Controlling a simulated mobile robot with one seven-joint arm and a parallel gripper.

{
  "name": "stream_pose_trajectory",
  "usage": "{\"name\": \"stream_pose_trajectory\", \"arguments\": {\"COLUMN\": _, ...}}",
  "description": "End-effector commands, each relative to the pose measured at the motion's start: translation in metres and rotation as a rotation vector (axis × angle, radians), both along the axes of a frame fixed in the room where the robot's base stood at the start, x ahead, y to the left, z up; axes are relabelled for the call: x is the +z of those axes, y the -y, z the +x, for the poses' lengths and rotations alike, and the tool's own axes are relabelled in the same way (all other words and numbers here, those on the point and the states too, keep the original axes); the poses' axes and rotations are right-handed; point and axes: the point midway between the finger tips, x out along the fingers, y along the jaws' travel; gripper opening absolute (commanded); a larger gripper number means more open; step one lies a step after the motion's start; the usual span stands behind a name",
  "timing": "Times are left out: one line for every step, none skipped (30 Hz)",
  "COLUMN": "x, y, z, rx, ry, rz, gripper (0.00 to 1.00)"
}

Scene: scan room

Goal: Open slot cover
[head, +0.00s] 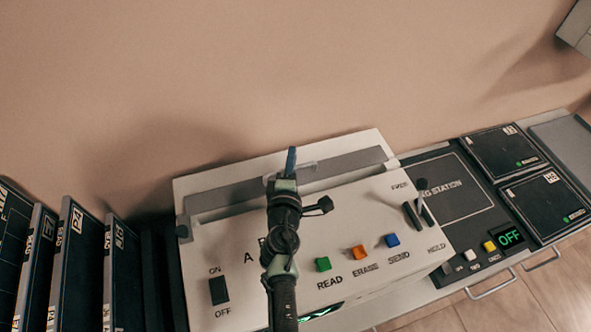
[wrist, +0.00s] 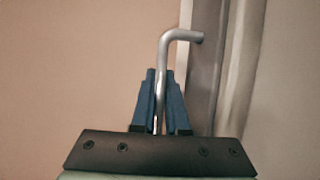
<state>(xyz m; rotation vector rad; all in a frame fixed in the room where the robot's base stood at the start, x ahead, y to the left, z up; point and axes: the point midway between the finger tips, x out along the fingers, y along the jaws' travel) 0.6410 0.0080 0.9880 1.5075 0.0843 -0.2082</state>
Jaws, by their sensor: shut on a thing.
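The white reader machine (head: 350,207) stands against the wall, with a long grey slot cover (head: 345,163) along its top rear. In the wrist view the grey cover (wrist: 205,75) runs up the right side. A bent metal handle (wrist: 178,36) sticks out from it. My gripper (head: 290,160) is over the middle of the cover, and my arm hides part of the machine's front. In the wrist view my blue gripper fingers (wrist: 158,78) are closed around the handle's straight part. How far the cover is tilted is hard to tell.
The machine has a rocker switch (head: 219,290), green (head: 323,264), orange (head: 358,252) and blue (head: 392,240) buttons, and a lever (head: 421,186). Several dark upright cassettes (head: 72,255) stand at left. A tag station (head: 450,190) and dark plates (head: 548,203) lie at right.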

Motion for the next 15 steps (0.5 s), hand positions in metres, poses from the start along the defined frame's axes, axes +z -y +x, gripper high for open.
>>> {"name": "stream_pose_trajectory", "arguments": {"x": -0.002, "y": -0.003, "z": 0.010, "rx": 0.001, "ry": 0.004, "rz": 0.000, "gripper": 0.00}}
{"name": "stream_pose_trajectory", "arguments": {"x": -0.002, "y": -0.005, "z": 0.015, "rx": 0.000, "ry": 0.003, "rz": 0.000, "gripper": 0.00}}
{"name": "stream_pose_trajectory", "arguments": {"x": -0.002, "y": -0.006, "z": 0.020, "rx": 0.001, "ry": 0.004, "rz": 0.001, "gripper": 0.00}}
{"name": "stream_pose_trajectory", "arguments": {"x": -0.002, "y": -0.008, "z": 0.024, "rx": 0.001, "ry": 0.003, "rz": -0.001, "gripper": 0.00}}
{"name": "stream_pose_trajectory", "arguments": {"x": -0.002, "y": -0.009, "z": 0.027, "rx": 0.001, "ry": 0.002, "rz": -0.001, "gripper": 0.00}}
{"name": "stream_pose_trajectory", "arguments": {"x": -0.001, "y": -0.010, "z": 0.030, "rx": 0.001, "ry": 0.002, "rz": 0.000, "gripper": 0.00}}
{"name": "stream_pose_trajectory", "arguments": {"x": -0.001, "y": -0.010, "z": 0.032, "rx": 0.000, "ry": 0.001, "rz": 0.000, "gripper": 0.00}}
{"name": "stream_pose_trajectory", "arguments": {"x": -0.001, "y": -0.011, "z": 0.033, "rx": 0.000, "ry": 0.000, "rz": 0.000, "gripper": 0.00}}
{"name": "stream_pose_trajectory", "arguments": {"x": -0.001, "y": -0.011, "z": 0.034, "rx": 0.000, "ry": -0.001, "rz": 0.000, "gripper": 0.00}}
{"name": "stream_pose_trajectory", "arguments": {"x": -0.001, "y": -0.011, "z": 0.034, "rx": 0.000, "ry": -0.001, "rz": 0.000, "gripper": 0.00}}
{"name": "stream_pose_trajectory", "arguments": {"x": 0.000, "y": -0.011, "z": 0.034, "rx": -0.001, "ry": -0.001, "rz": 0.000, "gripper": 0.00}}
{"name": "stream_pose_trajectory", "arguments": {"x": 0.000, "y": -0.011, "z": 0.034, "rx": -0.001, "ry": -0.001, "rz": 0.000, "gripper": 0.00}}
{"name": "stream_pose_trajectory", "arguments": {"x": 0.000, "y": -0.011, "z": 0.034, "rx": -0.001, "ry": -0.001, "rz": 0.000, "gripper": 0.00}}
{"name": "stream_pose_trajectory", "arguments": {"x": 0.000, "y": -0.011, "z": 0.034, "rx": -0.001, "ry": -0.001, "rz": 0.000, "gripper": 0.00}}
{"name": "stream_pose_trajectory", "arguments": {"x": 0.000, "y": -0.011, "z": 0.034, "rx": 0.000, "ry": -0.001, "rz": 0.000, "gripper": 0.00}}
